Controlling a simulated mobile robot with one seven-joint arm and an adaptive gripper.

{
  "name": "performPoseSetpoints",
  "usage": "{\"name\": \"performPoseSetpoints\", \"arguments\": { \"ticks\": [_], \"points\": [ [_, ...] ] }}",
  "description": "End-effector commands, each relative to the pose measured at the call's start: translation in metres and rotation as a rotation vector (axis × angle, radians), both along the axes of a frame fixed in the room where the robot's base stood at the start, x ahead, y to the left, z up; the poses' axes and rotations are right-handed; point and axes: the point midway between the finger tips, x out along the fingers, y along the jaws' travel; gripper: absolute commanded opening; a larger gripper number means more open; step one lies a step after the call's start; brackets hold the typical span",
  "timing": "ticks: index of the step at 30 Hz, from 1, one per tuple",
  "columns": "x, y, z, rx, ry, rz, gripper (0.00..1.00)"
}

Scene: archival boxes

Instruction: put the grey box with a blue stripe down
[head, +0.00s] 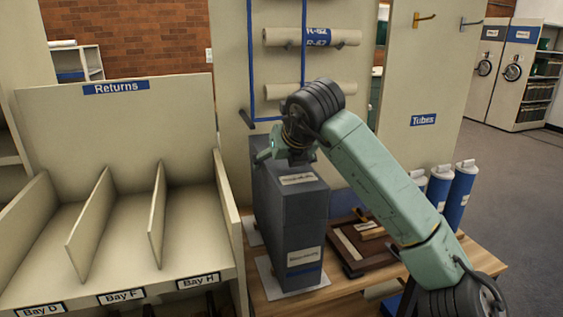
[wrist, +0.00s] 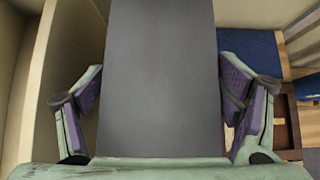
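The grey box with a blue stripe (head: 290,222) is tall and narrow and stands upright at the left end of the wooden table. It has a label on its top and another low on its front, with the blue stripe beneath. Its foot appears to be on a white sheet (head: 318,282); whether its whole underside touches is hidden. My gripper (head: 283,155) is at the top of the box, towards its far end. In the wrist view, the grey top of the box (wrist: 160,80) fills the space between the fingers. The pads meet its two long edges.
The Returns shelf with bay dividers (head: 158,215) stands close on the left. Right of the box lies a brown wooden frame or tray (head: 352,268). Several blue tubes (head: 460,195) stand farther right. A panel with paper rolls (head: 312,38) rises behind.

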Motion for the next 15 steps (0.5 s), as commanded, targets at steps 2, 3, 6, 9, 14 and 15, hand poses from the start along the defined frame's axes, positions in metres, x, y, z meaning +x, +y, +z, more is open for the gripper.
{"name": "performPoseSetpoints", "arguments": {
  "ticks": [2,3,6,9,14,15],
  "points": [
    [-0.0001,0.0002,0.0001,0.0,0.0,0.0,0.92],
    [-0.0001,0.0002,0.0001,0.0,0.0,0.0,0.95],
    [0.0,0.0003,0.0001,-0.001,0.0,0.001,0.96],
    [-0.0001,0.0003,0.0,-0.001,0.0,0.001,0.96],
    [-0.0001,0.0003,0.0013,-0.001,0.0,0.001,0.96],
    [-0.0001,0.0004,0.003,0.0,0.0,0.001,0.96]
  ]
}}
